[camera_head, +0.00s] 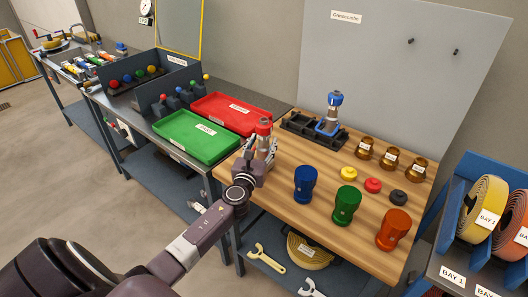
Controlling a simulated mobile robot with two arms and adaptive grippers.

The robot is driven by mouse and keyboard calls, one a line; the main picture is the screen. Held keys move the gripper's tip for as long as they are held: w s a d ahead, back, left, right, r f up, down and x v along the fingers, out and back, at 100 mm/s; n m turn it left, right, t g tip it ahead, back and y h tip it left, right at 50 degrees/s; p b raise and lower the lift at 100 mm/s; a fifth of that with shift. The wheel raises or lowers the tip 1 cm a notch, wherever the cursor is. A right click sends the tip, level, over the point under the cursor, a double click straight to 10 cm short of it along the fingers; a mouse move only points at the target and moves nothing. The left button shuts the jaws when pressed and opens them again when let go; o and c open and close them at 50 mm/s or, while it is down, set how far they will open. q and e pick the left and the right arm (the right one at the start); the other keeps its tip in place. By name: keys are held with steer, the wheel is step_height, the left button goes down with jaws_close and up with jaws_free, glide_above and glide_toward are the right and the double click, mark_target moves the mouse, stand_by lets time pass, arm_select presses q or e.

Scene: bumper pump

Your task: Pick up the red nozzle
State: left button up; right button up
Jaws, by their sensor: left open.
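A red-topped nozzle (264,126) stands upright near the left edge of the wooden bench top. Its lower part is hidden by my left gripper (262,147). The arm comes in from the bottom left. The gripper's fingers point up and away at the nozzle and stand open on either side of it. I cannot tell whether they touch it. My right gripper does not show.
Blue (305,184), green (346,205) and orange (393,229) cups stand in front. Green (197,137) and red (228,111) trays lie to the left. The bench's front middle is clear.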

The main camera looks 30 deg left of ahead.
arm_select(q)
steer(key=shift+c, duration=0.2)
steer(key=shift+s, duration=0.1)
steer(key=shift+c, duration=1.3)
jaws_close()
steer(key=shift+r, duration=0.15)
steer(key=shift+r, duration=0.15)
